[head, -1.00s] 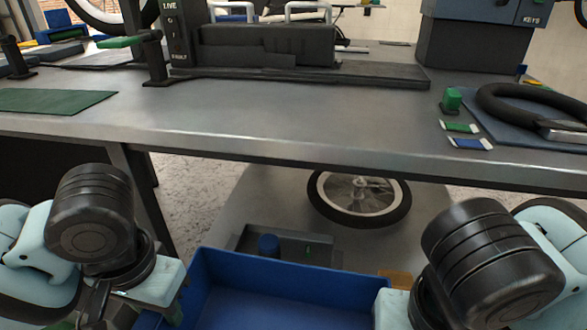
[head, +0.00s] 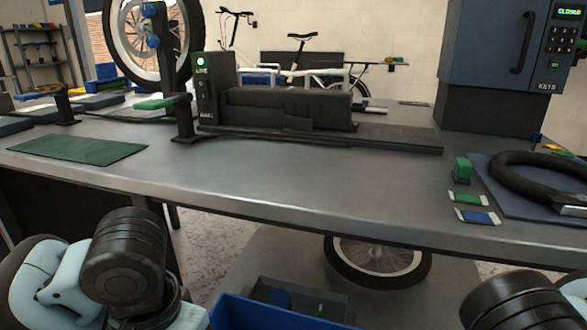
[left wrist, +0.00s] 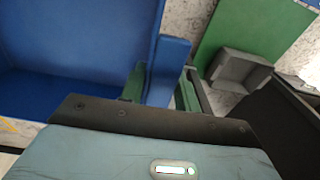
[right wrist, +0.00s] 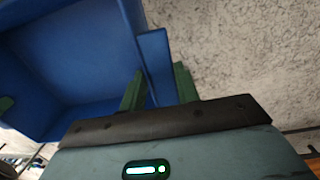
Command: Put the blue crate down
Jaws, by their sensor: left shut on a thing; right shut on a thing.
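The blue crate (head: 262,314) shows at the bottom edge of the head view, below and in front of the bench; only its far rim is in that picture. In the left wrist view my left gripper (left wrist: 160,88) is shut on the wall of the crate (left wrist: 75,45). In the right wrist view my right gripper (right wrist: 158,88) is shut on the opposite wall of the crate (right wrist: 80,60). The inside of the crate that shows in the wrist views looks empty. In the head view both gripper tips are out of the picture.
A grey workbench (head: 260,185) crosses the view, with a green mat (head: 75,149), a black fixture (head: 285,108) and a dark key cabinet (head: 505,50) on it. A wheel (head: 378,260) and a dark tray (head: 300,297) are beneath. The bench's front middle is clear.

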